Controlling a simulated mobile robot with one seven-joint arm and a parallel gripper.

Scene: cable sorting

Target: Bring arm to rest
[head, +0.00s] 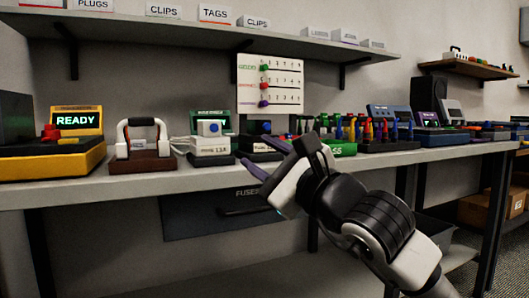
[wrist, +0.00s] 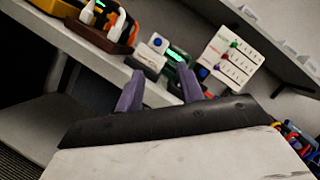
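My gripper (wrist: 160,86) is open and empty. Its two purple fingers stand apart in the wrist view with nothing held between them. In the head view my gripper (head: 262,160) is at the front edge of the workbench (head: 205,182), in front of the devices and pointing up and left. My arm reaches in from the lower right and is bent at the wrist. The head view does not clearly show whether the gripper touches anything.
On the bench stand a yellow READY device (head: 62,155), a brown holder (head: 140,162), a white device (head: 209,150) and several coloured cable plugs (head: 385,130). A pegboard (head: 270,84) hangs behind. A labelled shelf (head: 200,34) is above. A FUSES drawer (head: 215,212) is below.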

